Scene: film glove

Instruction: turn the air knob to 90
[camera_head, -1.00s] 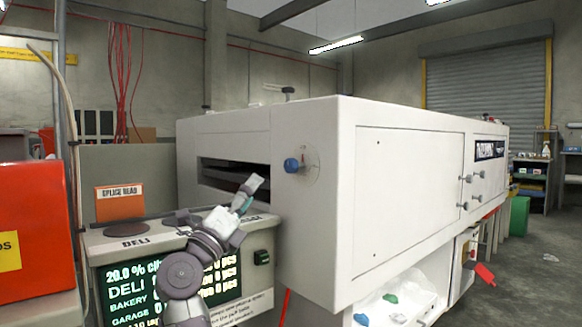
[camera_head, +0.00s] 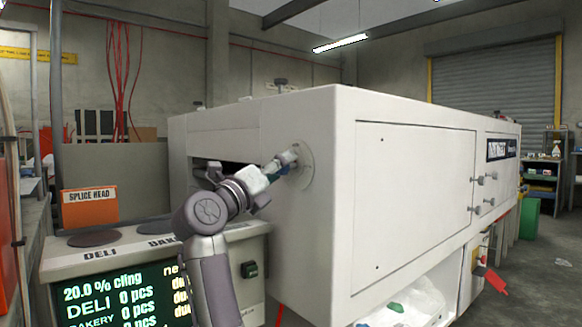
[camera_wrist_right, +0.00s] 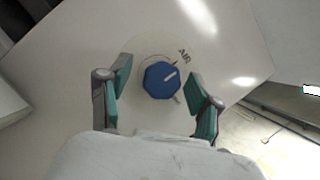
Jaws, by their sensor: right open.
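The blue air knob (camera_wrist_right: 161,80) sits on a round pale dial plate (camera_wrist_right: 133,55) marked AIR on the white machine's end face. Its white pointer line slants toward the upper right in the right wrist view, near a short red mark. My right gripper (camera_wrist_right: 159,75) is open, with one green-padded finger on each side of the knob and a visible gap on both sides. In the head view the right gripper (camera_head: 285,164) is at the dial plate (camera_head: 305,165) and hides most of the knob. My left gripper is not in view.
The long white machine (camera_head: 415,195) fills the centre, with a dark slot left of the knob. My right arm passes close to the counter.

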